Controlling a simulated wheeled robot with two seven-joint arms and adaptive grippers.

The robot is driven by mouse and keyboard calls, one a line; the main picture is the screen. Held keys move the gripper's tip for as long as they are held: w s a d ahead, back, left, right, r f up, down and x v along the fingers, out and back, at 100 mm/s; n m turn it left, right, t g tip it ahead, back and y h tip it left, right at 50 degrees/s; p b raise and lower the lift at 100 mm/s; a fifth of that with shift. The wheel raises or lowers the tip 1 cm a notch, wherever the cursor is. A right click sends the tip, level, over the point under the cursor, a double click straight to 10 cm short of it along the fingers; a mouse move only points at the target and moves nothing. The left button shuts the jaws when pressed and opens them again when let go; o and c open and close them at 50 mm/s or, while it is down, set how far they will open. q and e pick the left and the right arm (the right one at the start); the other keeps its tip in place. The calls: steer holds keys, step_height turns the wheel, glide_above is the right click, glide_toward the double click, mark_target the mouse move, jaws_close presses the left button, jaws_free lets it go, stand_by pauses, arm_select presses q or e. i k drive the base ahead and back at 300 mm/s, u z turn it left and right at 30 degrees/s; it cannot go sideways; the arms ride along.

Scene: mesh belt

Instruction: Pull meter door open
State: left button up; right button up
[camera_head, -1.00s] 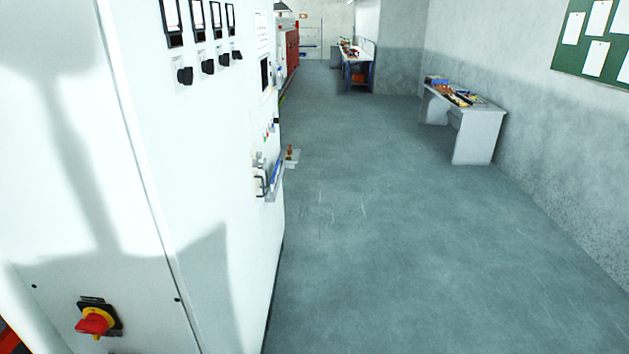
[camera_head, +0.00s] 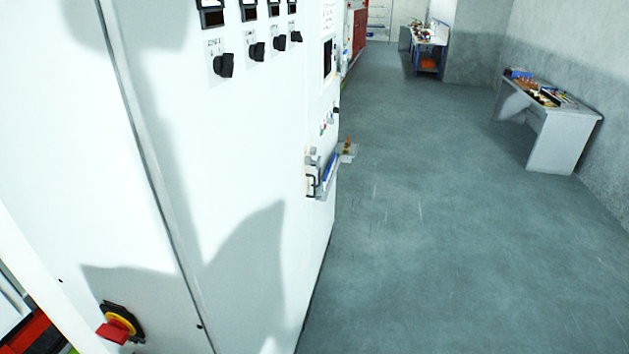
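A tall white cabinet (camera_head: 240,150) fills the left and middle of the head view. Its front carries a row of dark meters or displays (camera_head: 212,14) at the top edge, with black rotary knobs (camera_head: 222,65) below them. A red and yellow rotary switch (camera_head: 118,326) sits low on the nearer face. A small handle (camera_head: 311,184) and a shelf-like holder (camera_head: 327,177) stick out near the far edge. I cannot tell which panel is the meter door; no panel stands visibly open. Neither gripper is in view.
Open grey floor (camera_head: 430,240) lies to the right of the cabinet. A grey table (camera_head: 562,140) with small items stands against the right wall. A workbench (camera_head: 430,38) and a red cabinet (camera_head: 360,30) are farther back.

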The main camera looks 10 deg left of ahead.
mark_target(224, 159)
steer(key=u, duration=0.45)
steer(key=i, duration=0.65)
steer(key=u, duration=0.7)
